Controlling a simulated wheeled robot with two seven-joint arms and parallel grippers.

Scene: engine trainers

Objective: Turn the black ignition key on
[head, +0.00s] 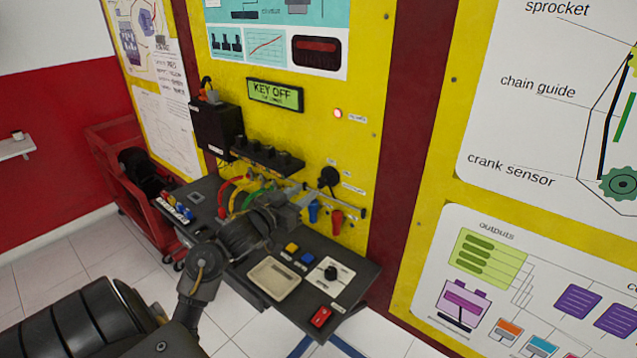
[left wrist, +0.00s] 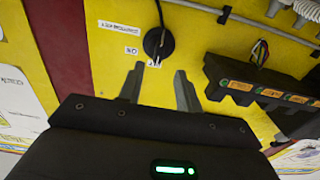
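The round black ignition switch (head: 329,177) sits on the yellow panel, with a thin dark strand hanging below it. It also shows in the left wrist view (left wrist: 158,43), just beyond my fingertips; the key's exact angle is too small to tell. The display (head: 275,94) above reads KEY OFF. My left gripper (head: 307,194) is just left of and below the switch in the head view. In the left wrist view its two fingers (left wrist: 158,72) are spread apart with nothing between them, pointing at the panel short of the switch. My right gripper is out of view.
A dark shelf (head: 358,275) with a knob, buttons and a red switch (head: 320,317) juts out below. A black module row (head: 262,155) and colored cables are to the left. A red lamp (head: 338,113) glows above.

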